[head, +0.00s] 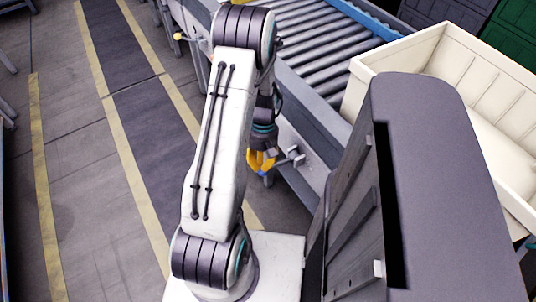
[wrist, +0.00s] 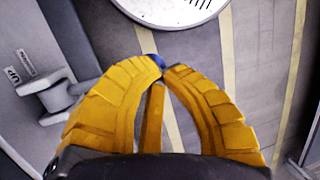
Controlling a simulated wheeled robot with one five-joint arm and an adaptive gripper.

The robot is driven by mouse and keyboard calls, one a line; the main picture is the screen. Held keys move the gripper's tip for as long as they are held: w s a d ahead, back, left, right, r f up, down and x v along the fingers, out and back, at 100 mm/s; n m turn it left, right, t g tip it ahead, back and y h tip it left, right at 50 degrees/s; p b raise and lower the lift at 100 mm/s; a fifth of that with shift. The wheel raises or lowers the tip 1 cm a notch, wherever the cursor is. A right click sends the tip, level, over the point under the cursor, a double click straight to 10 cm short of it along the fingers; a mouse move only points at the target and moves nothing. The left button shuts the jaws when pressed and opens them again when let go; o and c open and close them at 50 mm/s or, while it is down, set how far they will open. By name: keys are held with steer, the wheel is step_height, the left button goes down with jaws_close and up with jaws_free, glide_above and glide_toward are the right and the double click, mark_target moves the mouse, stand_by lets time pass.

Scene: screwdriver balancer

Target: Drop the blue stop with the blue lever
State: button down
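My gripper (head: 262,160) has orange fingers and is low beside the conveyor's near side, next to a grey lever bracket (head: 295,156). In the wrist view my gripper (wrist: 163,68) has its fingertips drawn together at a small blue knob (wrist: 153,59), the blue lever's end, mostly hidden by the fingers. A bit of the blue knob (head: 262,173) shows under the fingers in the head view. The bracket (wrist: 55,97) is at left in the wrist view, on a grey panel with a label reading "UP" (wrist: 12,75). I cannot make out the blue stop for certain.
A roller conveyor (head: 320,45) runs behind the arm, with a blue strip (head: 365,18) on its far edge. A yellow-knobbed lever (head: 178,37) sticks out farther up. A cream bin (head: 440,50) stands at right. The floor (head: 75,170) at left is clear.

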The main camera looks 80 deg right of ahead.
step_height(320, 180, down, 10)
steer(key=b, duration=0.7)
steer(key=shift+s+d, duration=0.1)
steer(key=shift+r, duration=0.1)
